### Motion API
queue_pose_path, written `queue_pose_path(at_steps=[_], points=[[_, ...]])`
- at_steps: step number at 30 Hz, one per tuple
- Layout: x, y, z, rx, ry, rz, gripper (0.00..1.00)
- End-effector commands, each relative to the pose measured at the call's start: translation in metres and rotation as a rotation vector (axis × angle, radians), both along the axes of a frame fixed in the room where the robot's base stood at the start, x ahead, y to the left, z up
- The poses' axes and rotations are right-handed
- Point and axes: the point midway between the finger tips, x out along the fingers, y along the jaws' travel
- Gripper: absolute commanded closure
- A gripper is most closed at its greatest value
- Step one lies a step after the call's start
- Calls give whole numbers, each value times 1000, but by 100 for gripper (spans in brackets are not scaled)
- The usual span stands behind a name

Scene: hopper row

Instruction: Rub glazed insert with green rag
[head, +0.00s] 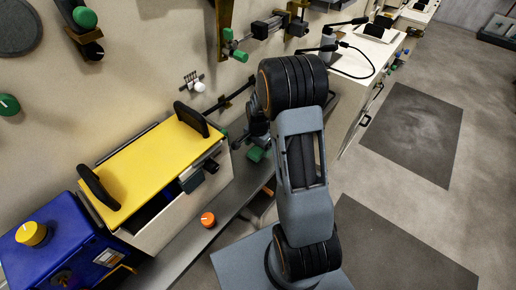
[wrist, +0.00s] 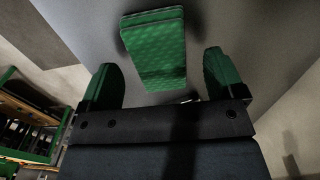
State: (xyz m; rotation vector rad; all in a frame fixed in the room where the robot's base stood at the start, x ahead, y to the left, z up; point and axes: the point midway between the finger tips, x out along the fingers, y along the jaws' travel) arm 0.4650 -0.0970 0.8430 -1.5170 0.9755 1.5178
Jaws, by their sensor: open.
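A green patterned pad, which looks like the folded green rag (wrist: 153,52), lies on a plain grey surface in the wrist view. My gripper (wrist: 160,62) is open, with one green finger on each side of the rag in the picture. Both fingers look clear of the rag, and I cannot tell how far it is beyond them. I cannot pick out the glazed insert in either view.
In the head view, a yellow-lidded hopper (head: 150,172) with black handles and a blue box (head: 55,245) with a yellow knob stand at left. An orange knob (head: 208,219) is near a grey ledge (head: 190,245). A white bench (head: 365,55) stands behind. The floor at right is open.

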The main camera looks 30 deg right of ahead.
Motion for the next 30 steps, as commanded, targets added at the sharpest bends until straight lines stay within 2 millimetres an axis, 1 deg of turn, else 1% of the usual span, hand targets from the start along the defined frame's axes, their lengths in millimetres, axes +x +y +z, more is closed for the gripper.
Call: queue_pose_path(at_steps=[1, 6, 17, 30], points=[[0, 0, -5, 0, 1, 0, 12], [0, 0, -13, 0, 0, 0, 12], [0, 0, -16, 0, -1, 0, 12], [0, 0, -15, 0, 0, 0, 54]])
